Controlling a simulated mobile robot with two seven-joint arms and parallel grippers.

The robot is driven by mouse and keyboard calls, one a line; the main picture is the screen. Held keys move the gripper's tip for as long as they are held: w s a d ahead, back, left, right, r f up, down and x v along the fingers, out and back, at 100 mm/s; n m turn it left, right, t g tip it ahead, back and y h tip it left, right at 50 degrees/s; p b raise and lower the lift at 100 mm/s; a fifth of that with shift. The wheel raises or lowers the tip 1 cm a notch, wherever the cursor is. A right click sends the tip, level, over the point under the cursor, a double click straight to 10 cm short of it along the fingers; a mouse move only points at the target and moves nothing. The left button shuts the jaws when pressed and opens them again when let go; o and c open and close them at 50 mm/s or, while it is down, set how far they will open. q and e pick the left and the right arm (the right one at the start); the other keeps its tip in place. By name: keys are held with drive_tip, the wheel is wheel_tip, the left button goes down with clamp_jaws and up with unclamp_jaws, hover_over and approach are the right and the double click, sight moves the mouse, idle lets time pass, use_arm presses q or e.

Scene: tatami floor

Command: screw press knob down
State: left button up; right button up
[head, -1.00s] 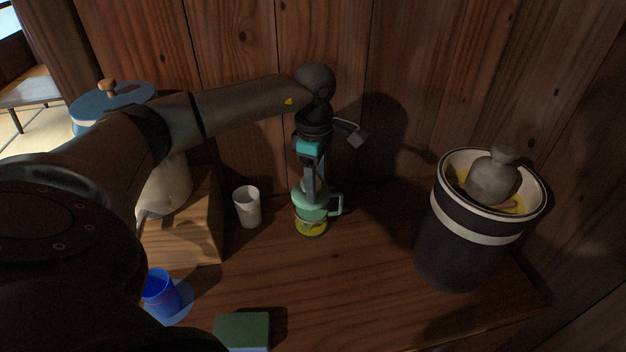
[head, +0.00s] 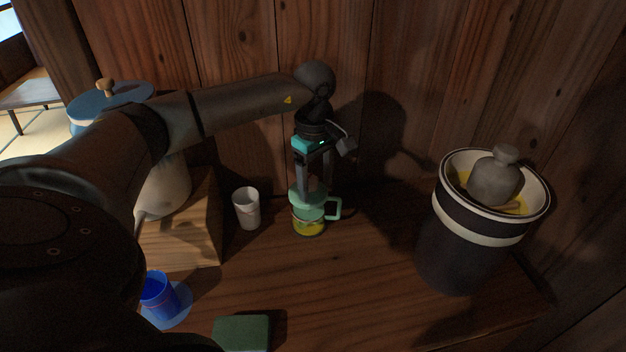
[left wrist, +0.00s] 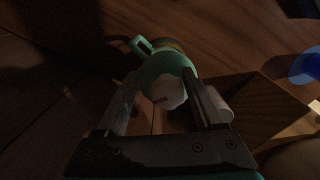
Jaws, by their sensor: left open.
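The press (head: 309,209) stands upright on the wooden counter, with a green body, a side handle on its right and a yellow-filled clear base (head: 309,229). In the left wrist view its green body and handle (left wrist: 143,46) show, with a pale round knob (left wrist: 171,93) bearing a small red mark on top. My left gripper (head: 315,188) points down over the press, open, its two fingers apart. In the left wrist view the fingers lie on either side of the knob; I cannot tell whether they touch it. My right gripper is not in view.
A white cup (head: 247,208) stands left of the press, beside a wooden block (head: 194,237). A blue cup (head: 157,294) and green block (head: 241,332) are nearer. A dark crock (head: 455,250) with a grey weight (head: 494,178) stands right. The wall is close behind.

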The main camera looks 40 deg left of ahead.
sight(312, 182)
use_arm(q)
drive_tip(key=shift+s+a+f+g, duration=0.2)
drive_tip(key=shift+s+f+g, duration=0.1)
drive_tip(key=shift+s+f, duration=0.3)
drive_tip(key=shift+w+a+r+p, duration=0.1)
drive_tip(key=shift+r+p, duration=0.5)
drive_tip(key=shift+p, duration=0.05)
drive_tip(key=shift+a+r+p, duration=0.1)
drive_tip(key=shift+r+p, duration=0.2)
drive_tip(key=shift+r, duration=0.05)
wheel_tip(312, 182, up, 6)
drive_tip(key=p, duration=0.4)
drive_tip(key=shift+w+r+p, duration=0.15)
drive_tip(key=shift+r+p, duration=0.05)
drive_tip(key=shift+p, duration=0.15)
drive_tip(key=shift+r+p, duration=0.4)
drive_tip(key=shift+r, duration=0.1)
drive_tip(key=shift+d, duration=0.2)
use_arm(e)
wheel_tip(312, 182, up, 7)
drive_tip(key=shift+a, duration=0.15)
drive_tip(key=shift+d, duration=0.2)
